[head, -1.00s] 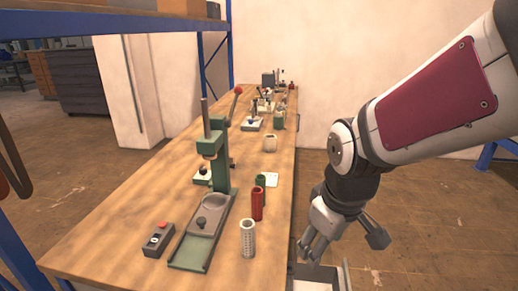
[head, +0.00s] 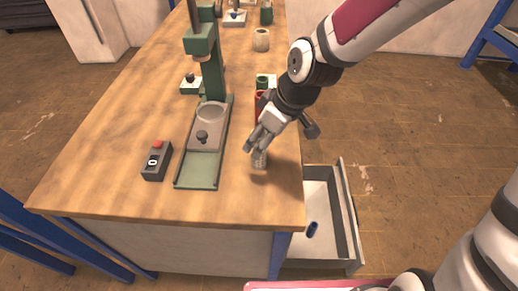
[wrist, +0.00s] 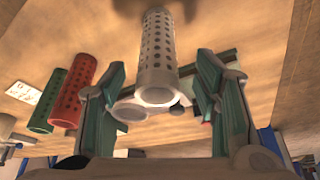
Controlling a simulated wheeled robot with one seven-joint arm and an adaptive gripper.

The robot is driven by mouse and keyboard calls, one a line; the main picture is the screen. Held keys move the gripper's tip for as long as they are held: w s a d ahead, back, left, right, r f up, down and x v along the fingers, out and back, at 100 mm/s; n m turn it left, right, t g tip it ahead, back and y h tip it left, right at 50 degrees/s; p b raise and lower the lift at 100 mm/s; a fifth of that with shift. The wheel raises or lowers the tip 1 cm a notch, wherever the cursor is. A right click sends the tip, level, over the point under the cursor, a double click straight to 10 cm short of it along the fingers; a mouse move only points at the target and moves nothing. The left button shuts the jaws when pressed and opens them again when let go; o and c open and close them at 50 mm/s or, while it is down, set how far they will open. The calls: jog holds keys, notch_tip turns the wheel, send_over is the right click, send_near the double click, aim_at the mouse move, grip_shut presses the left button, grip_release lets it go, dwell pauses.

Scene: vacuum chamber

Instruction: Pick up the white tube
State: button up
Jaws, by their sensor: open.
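The white perforated tube (head: 259,161) stands upright on the wooden bench near its right front corner. My gripper (head: 254,144) is just above and around its upper part, hiding some of it in the head view. In the wrist view the white tube (wrist: 157,55) shows between the two spread fingers of my gripper (wrist: 161,72), with gaps on both sides. My gripper is open and holds nothing.
A red tube (head: 259,97) and a green tube (head: 262,80) stand close behind. A green press (head: 206,60) and a control box with a red button (head: 156,161) are to the left. An open drawer (head: 346,215) with a blue item (head: 312,229) juts out at the right.

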jog(key=shift+b+x, duration=1.3)
jog(key=shift+x, duration=2.05)
jog(key=c, duration=1.2)
